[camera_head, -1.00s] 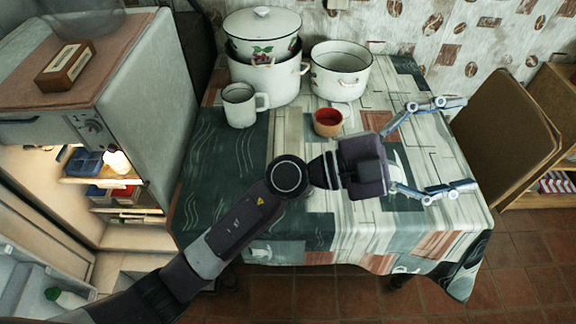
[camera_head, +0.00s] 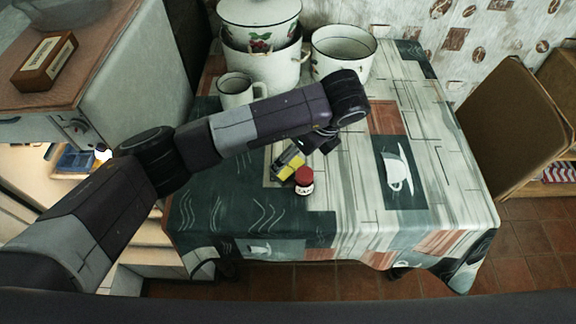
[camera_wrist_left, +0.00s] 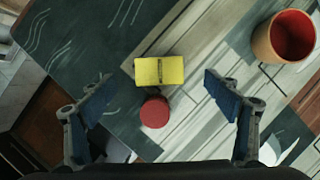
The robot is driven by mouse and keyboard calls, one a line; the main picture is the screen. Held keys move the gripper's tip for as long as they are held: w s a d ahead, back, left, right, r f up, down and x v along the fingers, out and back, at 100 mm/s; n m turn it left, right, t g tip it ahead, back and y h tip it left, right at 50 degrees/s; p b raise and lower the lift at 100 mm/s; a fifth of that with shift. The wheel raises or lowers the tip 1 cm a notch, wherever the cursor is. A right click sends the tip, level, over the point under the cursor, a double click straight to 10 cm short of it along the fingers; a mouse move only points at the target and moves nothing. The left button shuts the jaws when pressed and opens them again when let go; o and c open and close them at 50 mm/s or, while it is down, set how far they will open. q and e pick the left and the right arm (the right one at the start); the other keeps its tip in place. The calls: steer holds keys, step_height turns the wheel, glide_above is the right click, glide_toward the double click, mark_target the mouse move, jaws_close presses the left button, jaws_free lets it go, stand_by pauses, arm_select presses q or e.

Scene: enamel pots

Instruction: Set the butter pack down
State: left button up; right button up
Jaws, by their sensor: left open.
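The yellow butter pack (camera_head: 289,168) is on the patterned tablecloth in the head view, partly covered by my arm and gripper. In the left wrist view the butter pack (camera_wrist_left: 160,71) lies ahead of my left gripper (camera_wrist_left: 158,84), in line with the gap between its spread fingers, with room on both sides. My left gripper (camera_head: 304,152) is open, pointing down over the table; its fingers are only partly visible in the head view. A small jar with a red lid (camera_head: 304,180) stands right beside the pack; its lid (camera_wrist_left: 155,112) is nearer the gripper. My right gripper is out of view.
A white mug (camera_head: 235,90), a large lidded pot (camera_head: 258,68) and an open pot (camera_head: 342,55) stand at the back of the table. A red-lined cup (camera_wrist_left: 291,36) shows in the wrist view. The table's right side is clear. A chair (camera_head: 510,125) stands at right.

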mark_target(289, 166)
arm_select(q)
steer(key=x, duration=0.2)
steer(key=p+x, duration=0.1)
steer(key=x, duration=0.2)
steer(key=shift+s+f+p, duration=0.2)
steer(key=shift+f+p, duration=0.15)
steer(key=shift+f, duration=0.05)
steer(key=shift+w+a+f, duration=0.1)
steer(key=shift+f, duration=0.35)
steer(key=c, duration=1.3)
steer(key=shift+c, duration=0.5)
steer(key=shift+r, duration=0.15)
